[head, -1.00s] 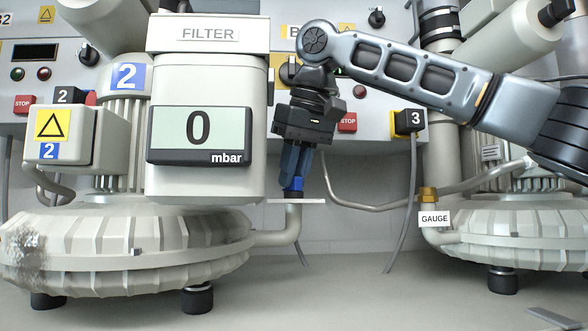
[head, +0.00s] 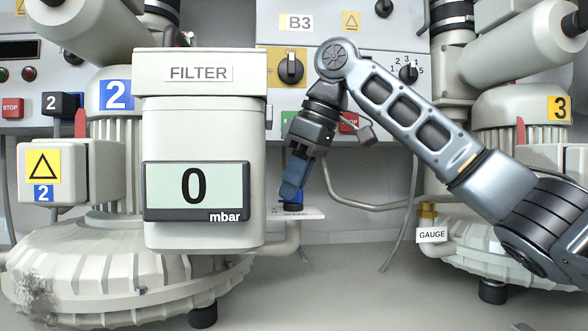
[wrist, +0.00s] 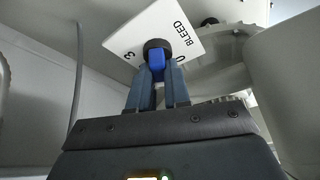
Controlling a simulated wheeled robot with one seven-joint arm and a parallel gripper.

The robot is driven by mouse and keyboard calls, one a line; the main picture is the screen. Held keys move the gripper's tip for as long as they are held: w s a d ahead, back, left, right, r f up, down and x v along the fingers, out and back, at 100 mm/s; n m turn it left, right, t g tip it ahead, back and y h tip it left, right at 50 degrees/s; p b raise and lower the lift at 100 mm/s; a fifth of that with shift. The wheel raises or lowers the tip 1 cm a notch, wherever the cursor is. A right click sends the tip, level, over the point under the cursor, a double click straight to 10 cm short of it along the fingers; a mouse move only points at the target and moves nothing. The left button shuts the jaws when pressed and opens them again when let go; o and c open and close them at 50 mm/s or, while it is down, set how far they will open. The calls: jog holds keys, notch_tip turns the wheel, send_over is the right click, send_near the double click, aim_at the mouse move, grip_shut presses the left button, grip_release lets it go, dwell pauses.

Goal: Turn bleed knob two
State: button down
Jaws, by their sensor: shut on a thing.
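The bleed knob of blower 2 (head: 292,207) is blue on a black round base and sits on a small white plate (head: 312,213) beside the filter housing. In the wrist view, the blue knob (wrist: 157,62) and its black base stand on the white plate (wrist: 139,32), which reads BLEED with 0 and 3 marks. My gripper (head: 291,195) comes down on the knob from above, tilted. Its two fingers close around the blue grip in the wrist view (wrist: 158,80). The fingers hide part of the knob, and I cannot read its exact setting.
The filter housing (head: 203,120) of blower 2 (head: 110,265) stands close left of my gripper, with its display (head: 197,191) reading 0 mbar. Behind is the B3 panel (head: 330,70) with a switch and buttons. A GAUGE tag (head: 432,235) and blower 3 are at right.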

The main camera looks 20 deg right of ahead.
jog(key=shift+n, duration=0.3)
jog(key=c, duration=1.1)
grip_release()
jog(key=shift+b+v, duration=0.35)
jog(key=shift+v, duration=3.55)
jog(key=shift+d, duration=0.1)
